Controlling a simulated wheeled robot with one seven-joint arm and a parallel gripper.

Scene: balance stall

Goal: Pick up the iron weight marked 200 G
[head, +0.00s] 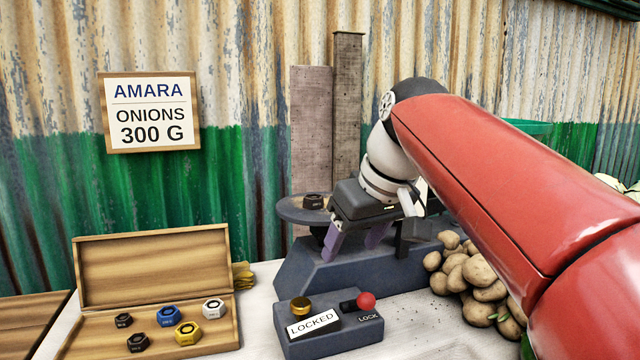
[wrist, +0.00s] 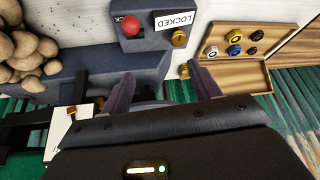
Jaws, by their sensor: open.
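Several six-sided weights sit in the open wooden box (head: 90,345) at the lower left: a small dark one (head: 123,320), a larger dark one (head: 137,342), a blue one (head: 168,316), a yellow one (head: 187,333) and a white one (head: 213,307). Another dark weight (head: 313,201) sits on the scale's left pan (head: 296,214). Their markings are too small to read, so I cannot tell which is 200 G. My gripper (head: 356,243) is open and empty, pointing down at the scale (head: 300,270), right of the pan weight. The box also shows in the wrist view (wrist: 215,77).
The lock box (head: 330,345) with a LOCKED label, brass knob (head: 300,304) and red knob (head: 366,300) stands before the scale. Potatoes (head: 478,272) are heaped at right. A sign (head: 150,112) reads AMARA, ONIONS 300 G. The box's raised lid (head: 150,268) stands behind its weights.

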